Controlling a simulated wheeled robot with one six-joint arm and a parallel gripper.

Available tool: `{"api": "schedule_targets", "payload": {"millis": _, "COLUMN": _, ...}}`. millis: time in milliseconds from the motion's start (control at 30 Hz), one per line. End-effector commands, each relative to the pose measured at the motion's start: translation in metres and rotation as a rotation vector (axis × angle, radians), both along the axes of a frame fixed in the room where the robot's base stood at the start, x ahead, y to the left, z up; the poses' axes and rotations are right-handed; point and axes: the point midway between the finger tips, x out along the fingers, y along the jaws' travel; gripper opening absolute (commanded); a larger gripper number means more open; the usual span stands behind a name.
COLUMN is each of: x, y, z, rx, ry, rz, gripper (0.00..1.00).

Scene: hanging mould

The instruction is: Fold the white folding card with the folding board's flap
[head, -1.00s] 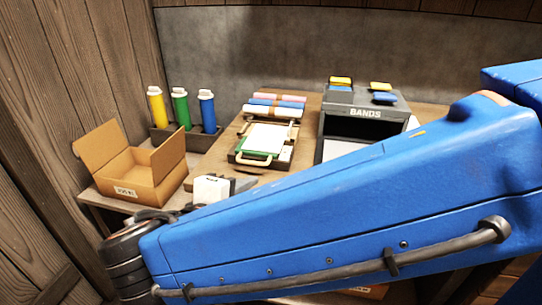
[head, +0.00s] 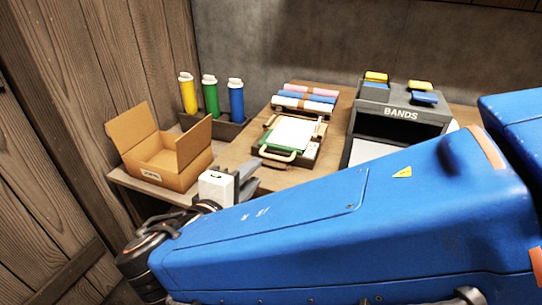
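The folding board (head: 312,150) lies on the wooden table, a dark-edged board with a tan loop handle (head: 278,156) at its front. The white card (head: 293,132) lies on it, looking flat, with a green piece (head: 272,142) showing at its left and front edge. Which part is the flap is not clear at this size. My gripper (head: 256,176) shows as grey fingers beside a white block on my wrist, in front of and left of the board and apart from it. It seems empty; its finger gap is too small to judge.
An open cardboard box (head: 165,165) stands at the left. Yellow, green and blue bottles stand in a dark rack (head: 228,130) behind it. Rolled bundles (head: 305,98) lie behind the board. A grey BANDS bin (head: 400,112) stands to its right. My blue arm hides the front table.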

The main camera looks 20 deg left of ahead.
Motion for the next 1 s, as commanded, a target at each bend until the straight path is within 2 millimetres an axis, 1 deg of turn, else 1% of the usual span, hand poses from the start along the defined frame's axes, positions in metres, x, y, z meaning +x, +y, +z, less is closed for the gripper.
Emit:
{"api": "schedule_targets", "payload": {"millis": 33, "x": 0.008, "y": -0.001, "z": -0.002, "rx": -0.001, "ry": 0.0, "rz": -0.004, "gripper": 0.27}}
{"api": "schedule_targets", "payload": {"millis": 100, "x": 0.019, "y": -0.002, "z": -0.004, "rx": -0.001, "ry": 0.0, "rz": -0.003, "gripper": 0.27}}
{"api": "schedule_targets", "payload": {"millis": 600, "x": 0.088, "y": -0.008, "z": -0.02, "rx": -0.003, "ry": 0.0, "rz": -0.003, "gripper": 0.27}}
{"api": "schedule_targets", "payload": {"millis": 800, "x": 0.105, "y": -0.009, "z": -0.023, "rx": 0.0, "ry": 0.0, "rz": -0.002, "gripper": 0.27}}
{"api": "schedule_targets", "payload": {"millis": 1000, "x": 0.11, "y": -0.009, "z": -0.024, "rx": 0.0, "ry": 0.0, "rz": 0.0, "gripper": 0.27}}
